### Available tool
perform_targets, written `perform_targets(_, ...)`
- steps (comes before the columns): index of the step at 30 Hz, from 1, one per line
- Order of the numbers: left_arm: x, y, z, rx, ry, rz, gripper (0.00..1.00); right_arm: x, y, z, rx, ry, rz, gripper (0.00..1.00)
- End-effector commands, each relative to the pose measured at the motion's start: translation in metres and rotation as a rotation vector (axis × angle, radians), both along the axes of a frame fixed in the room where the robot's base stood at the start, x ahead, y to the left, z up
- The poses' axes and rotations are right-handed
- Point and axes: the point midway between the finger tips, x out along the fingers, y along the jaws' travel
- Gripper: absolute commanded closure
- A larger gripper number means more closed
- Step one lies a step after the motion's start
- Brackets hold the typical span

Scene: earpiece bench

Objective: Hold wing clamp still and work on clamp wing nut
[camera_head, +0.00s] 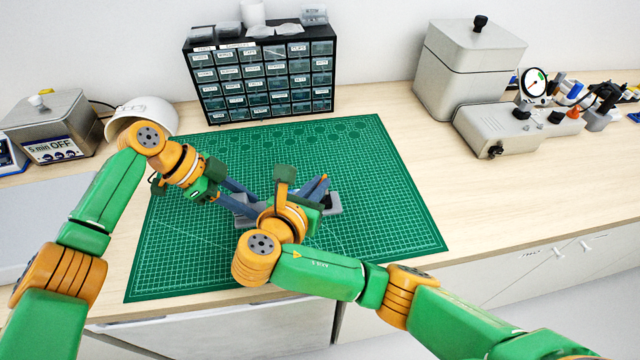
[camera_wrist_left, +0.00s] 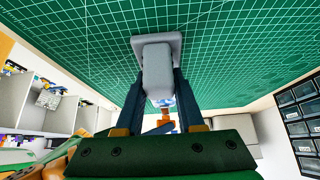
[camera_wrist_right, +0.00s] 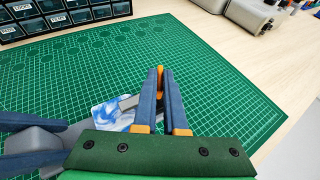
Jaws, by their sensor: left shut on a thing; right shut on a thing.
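The grey wing clamp (camera_wrist_left: 158,68) stands on the green mat, with its flat plate against the mat. My left gripper (camera_wrist_left: 158,85) is shut on its grey block, one finger on each side. In the head view the clamp (camera_head: 333,204) is mostly hidden behind my right wrist. My right gripper (camera_wrist_right: 161,74) is shut on a small orange piece, which looks like the clamp wing nut (camera_wrist_right: 160,80); only a thin part shows between the fingers. A blue-and-white marbled piece (camera_wrist_right: 110,113) sits at the clamp, left of the right fingers.
The green cutting mat (camera_head: 390,210) is otherwise clear. A drawer cabinet (camera_head: 262,80) stands behind it, with a white bowl-like object (camera_head: 152,112) at the left. A grey box machine (camera_head: 465,60) and a gauge unit (camera_head: 510,130) stand at the right. Both arms are close together over the mat.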

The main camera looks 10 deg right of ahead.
Motion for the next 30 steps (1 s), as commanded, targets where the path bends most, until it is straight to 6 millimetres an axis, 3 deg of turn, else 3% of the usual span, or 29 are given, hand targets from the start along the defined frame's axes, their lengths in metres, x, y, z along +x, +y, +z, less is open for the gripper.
perform_targets(12, -0.0007, 0.0022, -0.0025, 0.007, 0.004, 0.001, 1.00, 0.0020, 0.0006, 0.0001, -0.004, -0.001, -0.203, 1.00)
perform_targets(30, -0.0003, 0.0039, -0.0030, 0.011, 0.005, 0.005, 1.00, 0.0016, -0.0004, -0.0001, -0.007, -0.001, -0.241, 1.00)
